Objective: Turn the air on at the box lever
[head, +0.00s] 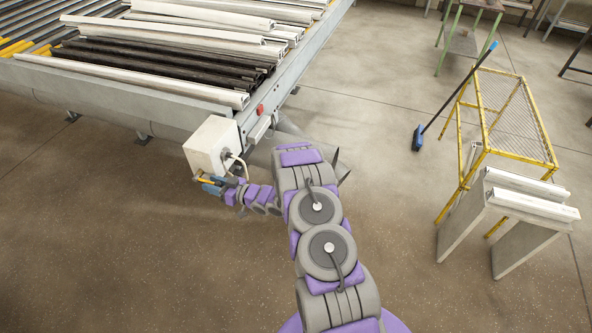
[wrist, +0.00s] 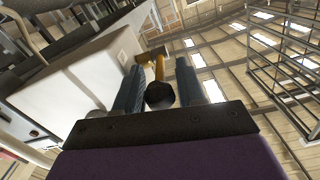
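The white box (head: 208,148) is mounted at the corner of the bench; it fills the left of the wrist view (wrist: 75,88). A lever with an orange-yellow shaft (wrist: 159,68) and a dark round part stands at its side. My gripper (head: 210,185) is beside the lower front of the box. In the wrist view my gripper (wrist: 158,74) has its two blue-grey fingers apart, one on each side of the lever, with a gap showing on both sides. In the head view the fingers partly hide the lever.
The bench (head: 130,102) carries white and dark profiles. A red button (head: 260,109) sits on its edge. A yellow rack (head: 505,110), a blue-headed broom (head: 418,136) and a stand with white profiles (head: 530,203) are at right.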

